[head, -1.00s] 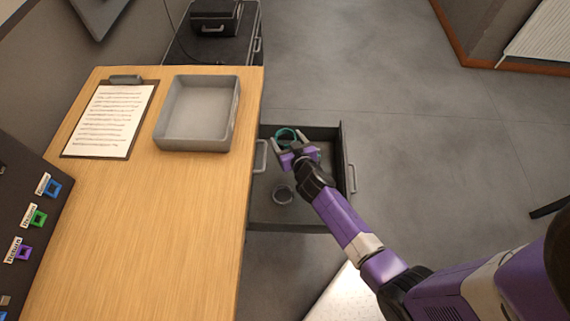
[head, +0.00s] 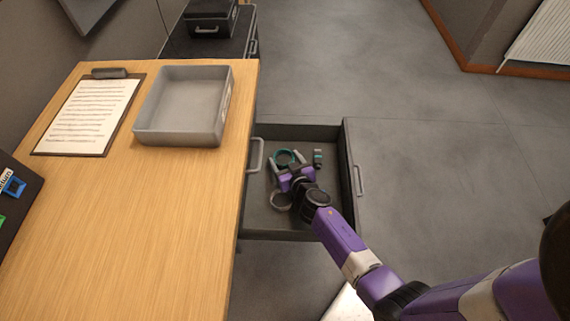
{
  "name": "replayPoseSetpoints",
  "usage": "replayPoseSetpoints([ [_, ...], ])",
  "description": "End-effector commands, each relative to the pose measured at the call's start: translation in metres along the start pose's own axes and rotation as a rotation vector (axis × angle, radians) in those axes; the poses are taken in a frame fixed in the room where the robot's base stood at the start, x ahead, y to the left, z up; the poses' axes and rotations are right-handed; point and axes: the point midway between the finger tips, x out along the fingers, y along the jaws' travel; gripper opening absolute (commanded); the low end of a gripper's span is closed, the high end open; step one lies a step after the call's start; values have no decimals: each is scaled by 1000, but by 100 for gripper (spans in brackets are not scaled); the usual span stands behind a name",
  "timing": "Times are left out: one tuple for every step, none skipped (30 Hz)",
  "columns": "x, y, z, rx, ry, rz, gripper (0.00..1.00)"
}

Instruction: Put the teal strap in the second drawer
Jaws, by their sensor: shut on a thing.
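The teal strap (head: 284,152) is a ring-shaped loop. My gripper (head: 286,161) is shut on it, with a finger on either side. The strap and gripper are over the open drawer (head: 260,215), seemingly inside its walls; I cannot tell whether the strap touches the floor of the drawer. The open drawer sits below a closed drawer front with a handle (head: 256,155). My gripper hides part of the strap and of the drawer floor.
On the wooden desk (head: 150,220) are a grey tray (head: 182,139) and a clipboard (head: 88,115). The floor right of the drawer is clear.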

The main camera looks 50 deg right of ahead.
Motion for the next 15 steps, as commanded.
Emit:
replayPoseSetpoints([
  [2,0,4,1,1,0,33],
  [2,0,4,1,1,0,33],
  [2,0,3,1,1,0,33],
  [2,0,3,1,1,0,33],
  [1,0,3,1,1,0,33],
  [1,0,2,1,1,0,33],
  [1,0,2,1,1,-1,33],
  [1,0,2,1,1,-1,33],
  [1,0,2,1,1,0,33],
  [1,0,2,1,1,-1,33],
  [2,0,3,1,1,0,33],
  [2,0,5,1,1,-1,33],
  [3,0,6,1,1,-1,33],
  [3,0,6,0,1,-1,33],
  [3,0,5,0,1,0,75],
])
